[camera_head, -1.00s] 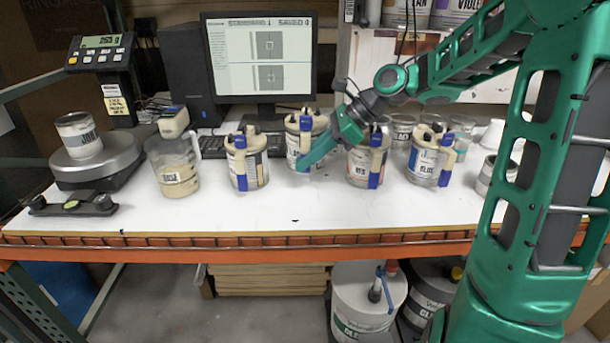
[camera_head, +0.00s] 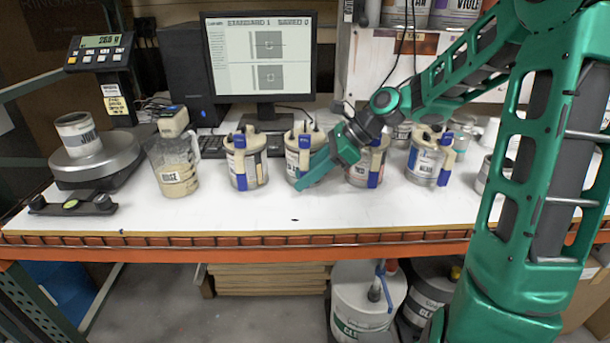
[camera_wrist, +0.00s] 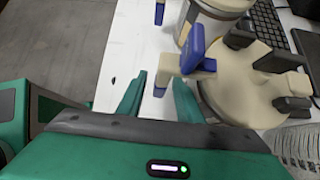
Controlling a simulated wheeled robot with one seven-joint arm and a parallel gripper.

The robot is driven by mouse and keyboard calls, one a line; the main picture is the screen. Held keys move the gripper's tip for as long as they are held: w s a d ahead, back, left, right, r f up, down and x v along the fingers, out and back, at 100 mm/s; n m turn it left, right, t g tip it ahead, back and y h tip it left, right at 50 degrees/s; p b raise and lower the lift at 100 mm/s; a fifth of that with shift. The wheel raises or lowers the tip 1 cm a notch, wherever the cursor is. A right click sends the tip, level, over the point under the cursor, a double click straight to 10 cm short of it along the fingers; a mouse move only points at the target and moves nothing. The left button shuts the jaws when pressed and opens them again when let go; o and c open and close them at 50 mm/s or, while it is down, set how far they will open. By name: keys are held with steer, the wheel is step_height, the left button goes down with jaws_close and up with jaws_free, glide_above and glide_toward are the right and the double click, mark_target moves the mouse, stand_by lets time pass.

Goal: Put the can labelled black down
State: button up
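A can with a beige and blue lid clamp (camera_head: 297,150), which I take to be the black one, stands upright on the white table (camera_head: 240,215) in the head view, in the middle of the row. Its label is partly covered by my gripper (camera_head: 305,178) and not readable. In the wrist view my gripper (camera_wrist: 158,84) has its fingers apart, on either side of the beige and blue handle (camera_wrist: 167,67), with small gaps showing beside it. The can's beige top (camera_wrist: 245,90) lies right of the fingers.
A similar can (camera_head: 245,160) stands close on the left, a red-labelled can (camera_head: 367,168) close on the right, and a blue-labelled can (camera_head: 425,165) farther right. A beige-filled jug (camera_head: 175,172) and a scale (camera_head: 100,160) stand left.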

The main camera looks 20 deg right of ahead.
steer(key=shift+r, duration=0.15)
steer(key=v, duration=1.2)
steer(key=s+f+n+h, duration=0.1)
steer(key=s+f+n, duration=0.1)
steer(key=s+d+f+n+h, duration=0.1)
steer(key=s+f+n+h, duration=0.1)
steer(key=s+d+f+n+h, duration=0.1)
steer(key=s, duration=0.2)
steer(key=shift+d+f+n+g, duration=0.25)
steer(key=shift+f+n+g, duration=0.15)
steer(key=s+d+f+n+h, duration=0.1)
steer(key=s+d+n, duration=0.1)
steer(key=s, duration=0.5)
steer(key=s+d+f+n+g+h, duration=0.1)
steer(key=s+d+f+n, duration=0.1)
steer(key=s+n, duration=0.2)
steer(key=s+d+f+n+g+h, duration=0.1)
steer(key=s+d+n+h, duration=0.1)
steer(key=s, duration=0.8)
steer(key=shift+s+d+f+n, duration=0.25)
steer(key=shift+d+n, duration=0.25)
steer(key=shift+n, duration=0.5)
